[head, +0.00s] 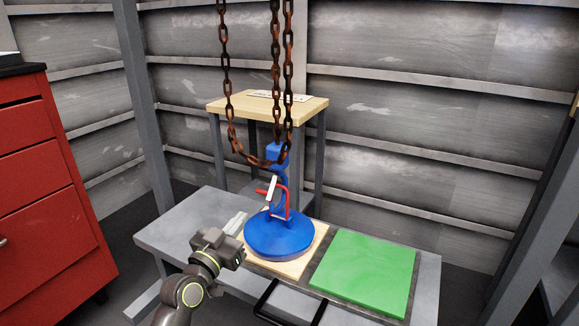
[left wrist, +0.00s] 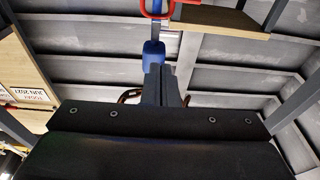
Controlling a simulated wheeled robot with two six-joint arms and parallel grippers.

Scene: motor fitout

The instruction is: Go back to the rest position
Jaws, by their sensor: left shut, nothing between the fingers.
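My left gripper (head: 238,219) is low over the grey table, just left of the blue round base (head: 279,240). Its fingers are shut with nothing between them; they also show in the left wrist view (left wrist: 161,82). The blue base sits on a pale wooden board. In the left wrist view, the blue block (left wrist: 154,52) and red part (left wrist: 156,9) appear beyond my fingers. My right gripper is not in view.
Rusty chains (head: 275,65) hang from above over the table (head: 180,238). A green square (head: 365,272) lies right of the base. A wooden stand (head: 225,104) is behind, a red cabinet (head: 35,185) at left. A black handle (head: 290,300) is at the front edge.

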